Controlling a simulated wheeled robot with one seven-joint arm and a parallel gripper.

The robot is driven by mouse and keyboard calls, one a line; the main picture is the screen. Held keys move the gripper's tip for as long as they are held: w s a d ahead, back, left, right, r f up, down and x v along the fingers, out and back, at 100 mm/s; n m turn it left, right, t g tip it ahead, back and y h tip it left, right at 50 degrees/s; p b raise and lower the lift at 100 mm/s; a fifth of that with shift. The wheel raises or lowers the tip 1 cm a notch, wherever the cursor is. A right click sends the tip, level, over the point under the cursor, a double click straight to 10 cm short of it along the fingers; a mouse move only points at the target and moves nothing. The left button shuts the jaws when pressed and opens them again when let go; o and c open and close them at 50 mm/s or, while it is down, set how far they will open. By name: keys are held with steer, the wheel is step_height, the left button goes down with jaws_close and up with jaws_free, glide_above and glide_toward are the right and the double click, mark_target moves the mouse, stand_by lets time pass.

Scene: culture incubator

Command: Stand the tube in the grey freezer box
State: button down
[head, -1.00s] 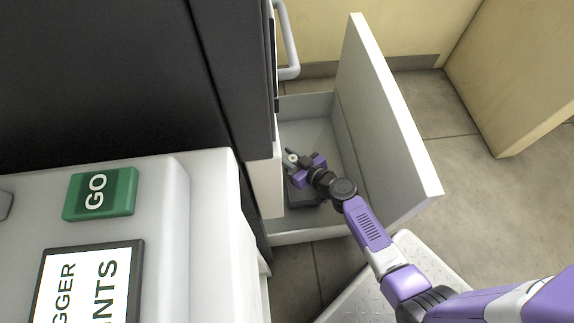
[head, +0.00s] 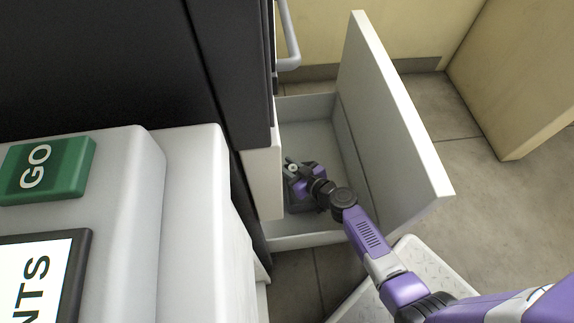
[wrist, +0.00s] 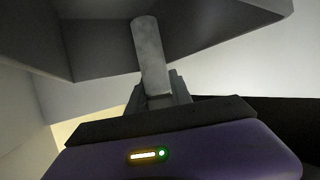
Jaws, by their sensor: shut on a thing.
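The grey freezer box (head: 303,206) is in the open drawer, low and mostly covered by my gripper in the head view. In the wrist view the grey box (wrist: 100,50) fills the upper part, with its walls close around the tube. The pale grey tube (wrist: 150,55) is held between my fingers in the wrist view, its far end against or inside the box; I cannot tell whether it touches the bottom. My gripper (head: 295,171) is shut on the tube, directly over the box; its fingers also show in the wrist view (wrist: 162,97).
The open drawer (head: 306,105) has a tall white front panel (head: 385,120) to the right of my arm. A dark cabinet (head: 120,60) and a white-grey machine with a green GO button (head: 48,168) stand left. The drawer floor behind the gripper is clear.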

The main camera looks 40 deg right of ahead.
steer(key=shift+f+b, duration=0.35)
steer(key=shift+b, duration=0.05)
steer(key=c, duration=1.1)
jaws_free()
steer(key=shift+c, duration=0.2)
steer(key=shift+r, duration=0.1)
steer(key=shift+r+p, duration=0.8)
steer(key=shift+p, duration=0.35)
steer(key=v, duration=0.7)
steer(key=shift+s+p, duration=0.25)
steer(key=shift+p, duration=0.2)
steer(key=shift+f, duration=0.1)
